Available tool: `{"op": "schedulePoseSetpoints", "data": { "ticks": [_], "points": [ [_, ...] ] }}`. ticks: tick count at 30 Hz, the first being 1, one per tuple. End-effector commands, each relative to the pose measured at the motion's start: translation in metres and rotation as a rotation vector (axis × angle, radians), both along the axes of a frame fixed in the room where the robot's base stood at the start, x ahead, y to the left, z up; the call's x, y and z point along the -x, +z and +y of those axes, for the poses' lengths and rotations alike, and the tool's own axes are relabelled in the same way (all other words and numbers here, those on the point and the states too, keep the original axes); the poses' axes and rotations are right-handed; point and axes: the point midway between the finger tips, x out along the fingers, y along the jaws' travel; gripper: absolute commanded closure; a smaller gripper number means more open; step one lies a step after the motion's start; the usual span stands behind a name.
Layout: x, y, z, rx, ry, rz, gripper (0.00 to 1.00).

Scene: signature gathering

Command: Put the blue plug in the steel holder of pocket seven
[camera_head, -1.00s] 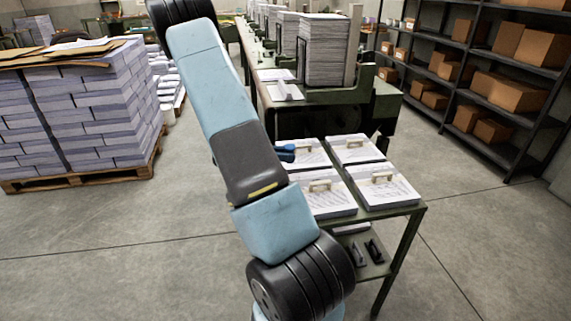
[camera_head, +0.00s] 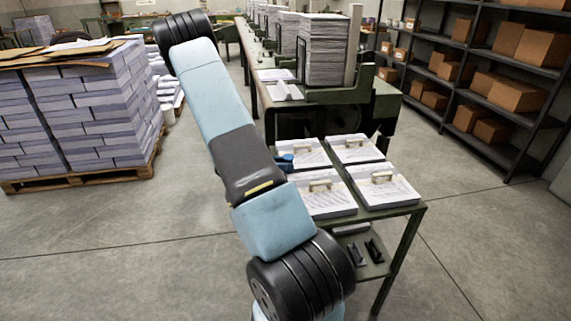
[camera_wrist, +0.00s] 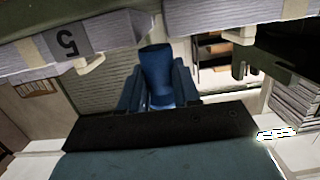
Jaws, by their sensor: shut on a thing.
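My gripper (camera_wrist: 158,82) is shut on the blue plug (camera_wrist: 157,64), which stands out between the two dark blue fingers in the wrist view. A stack edge with a grey label reading 5 (camera_wrist: 68,42), upside down, is at the upper left there. A pale holder piece (camera_wrist: 90,64) sits beside the label, and a similar pale piece (camera_wrist: 240,36) is at the upper right. I cannot make out a label for pocket seven or tell which holder is its steel one. In the head view my arm mostly hides the gripper; a small dark blue part (camera_head: 284,161) shows beside it.
A green cart (camera_head: 399,213) carries several paper stacks with handled clips (camera_head: 382,177). Behind it is a long bench with tall paper stacks (camera_head: 325,50). A loaded pallet (camera_head: 75,174) is at left, and black shelves with boxes (camera_head: 517,96) are at right. Open floor lies between.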

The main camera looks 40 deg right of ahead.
Motion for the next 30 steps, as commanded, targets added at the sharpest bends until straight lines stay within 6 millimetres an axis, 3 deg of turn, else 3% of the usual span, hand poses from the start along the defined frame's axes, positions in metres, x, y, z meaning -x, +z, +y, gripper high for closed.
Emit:
{"op": "schedulePoseSetpoints", "data": {
  "ticks": [8, 9, 17, 30],
  "points": [
    [0.000, -0.007, 0.000, 0.000, 0.000, 0.000, 0.98],
    [0.000, -0.007, 0.000, 0.001, 0.000, -0.001, 0.66],
    [0.000, -0.007, 0.000, 0.000, 0.000, 0.000, 0.41],
    [-0.003, 0.004, 0.004, 0.000, 0.002, 0.000, 0.41]
  ]
}}
